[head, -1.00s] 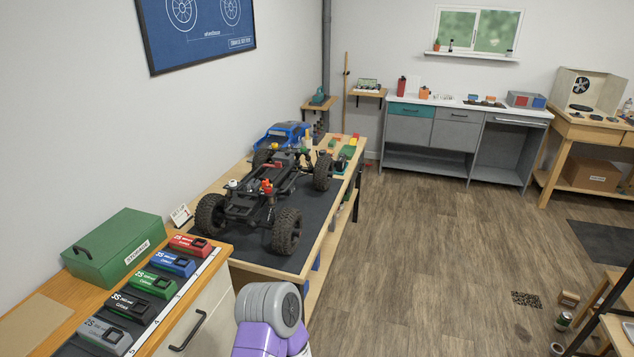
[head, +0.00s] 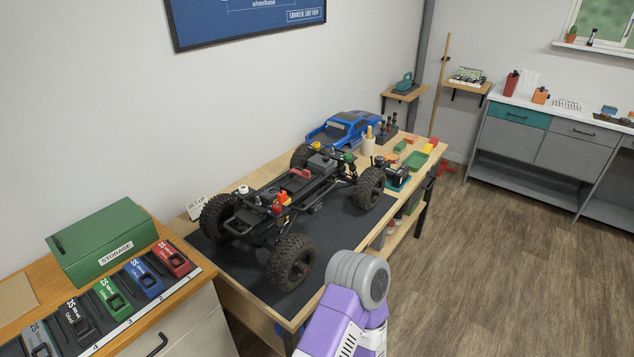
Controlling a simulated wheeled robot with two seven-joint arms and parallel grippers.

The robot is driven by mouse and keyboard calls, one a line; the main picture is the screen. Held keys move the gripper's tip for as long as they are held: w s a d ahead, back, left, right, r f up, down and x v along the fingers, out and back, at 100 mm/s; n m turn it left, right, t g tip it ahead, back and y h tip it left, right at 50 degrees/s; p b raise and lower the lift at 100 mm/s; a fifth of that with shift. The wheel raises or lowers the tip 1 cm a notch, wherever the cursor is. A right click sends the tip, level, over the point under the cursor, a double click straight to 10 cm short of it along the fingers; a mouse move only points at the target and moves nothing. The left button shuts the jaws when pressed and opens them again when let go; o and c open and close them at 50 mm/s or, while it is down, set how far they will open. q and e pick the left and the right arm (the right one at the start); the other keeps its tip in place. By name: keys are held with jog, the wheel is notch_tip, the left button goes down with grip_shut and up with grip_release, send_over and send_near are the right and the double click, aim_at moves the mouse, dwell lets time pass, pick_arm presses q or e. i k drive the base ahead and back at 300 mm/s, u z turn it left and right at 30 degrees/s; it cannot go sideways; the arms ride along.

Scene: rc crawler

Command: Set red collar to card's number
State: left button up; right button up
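The crawler chassis (head: 310,190), black with four big tyres, stands on a dark mat (head: 345,228) on the wooden bench. A red and orange part (head: 279,203) tops the near front shock and appears to be the red collar; its setting is too small to read. A small white card (head: 199,207) marked SETUP stands behind the near left wheel; its number cannot be read. Neither gripper is in view. A purple and grey link of my arm (head: 350,310) rises at the bottom, in front of the bench's near edge.
A green storage box (head: 103,243) and a row of coloured battery packs (head: 147,278) are on the cabinet at left. A blue truck body (head: 343,128), a cup of tools (head: 368,144) and small bins sit at the bench's far end. Open floor lies right.

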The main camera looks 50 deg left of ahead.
aim_at(277, 209)
jog(key=u, duration=0.05)
jog(key=i, duration=0.35)
jog(key=u, duration=2.65)
